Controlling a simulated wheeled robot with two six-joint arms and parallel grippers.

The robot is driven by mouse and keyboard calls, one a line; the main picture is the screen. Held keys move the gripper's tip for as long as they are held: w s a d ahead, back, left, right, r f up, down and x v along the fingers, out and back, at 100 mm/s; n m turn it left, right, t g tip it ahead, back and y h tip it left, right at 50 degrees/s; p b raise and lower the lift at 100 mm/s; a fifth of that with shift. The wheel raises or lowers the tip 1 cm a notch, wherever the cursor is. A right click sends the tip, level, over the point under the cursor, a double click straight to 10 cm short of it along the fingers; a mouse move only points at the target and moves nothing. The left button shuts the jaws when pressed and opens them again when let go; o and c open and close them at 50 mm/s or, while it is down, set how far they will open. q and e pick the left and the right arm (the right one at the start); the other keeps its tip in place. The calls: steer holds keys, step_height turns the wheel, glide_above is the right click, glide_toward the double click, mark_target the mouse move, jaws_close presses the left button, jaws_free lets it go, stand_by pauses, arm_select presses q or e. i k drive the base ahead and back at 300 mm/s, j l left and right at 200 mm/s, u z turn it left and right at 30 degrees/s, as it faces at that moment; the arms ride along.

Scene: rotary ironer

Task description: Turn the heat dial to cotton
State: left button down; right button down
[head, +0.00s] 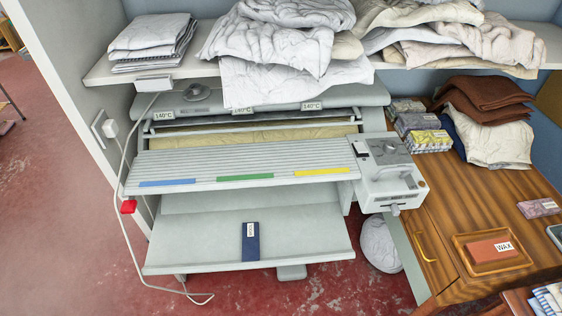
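The rotary ironer (250,165) stands in the middle of the head view, with a grey control box (372,186) at its right end. A round grey dial (391,150) sits on top of this box, with a small dark switch or display beside it. Lower on the box are a smaller knob and a slot with a lever. The dial's markings are too small to read, so I cannot tell its setting or which control is the heat dial. Neither of my grippers shows, and nothing touches the control box.
A shelf (100,74) piled with linens overhangs the ironer's back. A wooden table (445,205) with small boxes, folded cloths and a tray (460,252) of wax stands close right of the box. A white cord (122,185) hangs at left. Space above the box looks clear.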

mark_target(390, 148)
steer(key=z, duration=0.8)
